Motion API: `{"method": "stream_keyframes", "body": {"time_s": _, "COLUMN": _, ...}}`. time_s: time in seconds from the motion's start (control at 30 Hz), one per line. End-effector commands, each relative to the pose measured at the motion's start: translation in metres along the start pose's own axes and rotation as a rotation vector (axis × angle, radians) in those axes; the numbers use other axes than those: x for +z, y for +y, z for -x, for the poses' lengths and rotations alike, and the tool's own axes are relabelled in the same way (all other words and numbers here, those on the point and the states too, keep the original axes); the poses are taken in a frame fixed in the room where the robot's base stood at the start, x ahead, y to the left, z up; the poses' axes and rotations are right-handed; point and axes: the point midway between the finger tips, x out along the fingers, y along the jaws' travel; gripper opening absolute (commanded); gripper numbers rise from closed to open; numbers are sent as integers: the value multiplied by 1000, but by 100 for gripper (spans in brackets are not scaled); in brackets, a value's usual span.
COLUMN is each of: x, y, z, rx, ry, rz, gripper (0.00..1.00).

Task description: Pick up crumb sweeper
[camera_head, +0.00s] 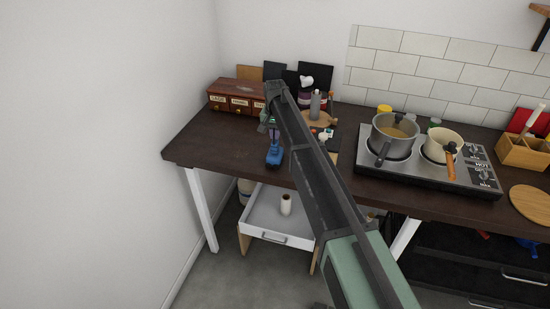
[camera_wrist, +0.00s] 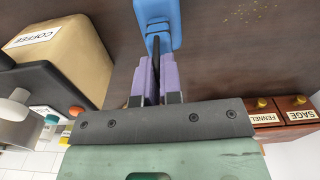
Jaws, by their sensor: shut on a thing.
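The blue crumb sweeper (camera_head: 274,154) is at the left part of the dark countertop, in front of the small spice drawers. In the wrist view its blue end (camera_wrist: 158,14) is at the top centre. My gripper (camera_head: 272,134) comes down over it from above, and its purple fingers (camera_wrist: 156,75) are shut on the sweeper's narrow part. The fingers hide part of the sweeper. I cannot tell whether it touches the countertop or is just above it.
Spice drawers (camera_head: 238,98) stand behind the sweeper. A coffee box (camera_wrist: 62,58) is near my gripper. Bottles (camera_head: 315,106) and a board crowd the back. A stove with a grey pot (camera_head: 394,140) is to the right. The left countertop (camera_head: 212,142) is clear. A white drawer (camera_head: 262,218) stands open below.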

Motion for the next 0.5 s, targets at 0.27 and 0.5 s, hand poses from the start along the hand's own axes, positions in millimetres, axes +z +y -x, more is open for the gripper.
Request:
{"method": "stream_keyframes", "body": {"time_s": 0.27, "x": 0, "y": 0, "z": 0, "rx": 0, "ry": 0, "rz": 0, "gripper": 0}}
{"method": "stream_keyframes", "body": {"time_s": 0.5, "x": 0, "y": 0, "z": 8, "rx": 0, "ry": 0, "rz": 0, "gripper": 0}}
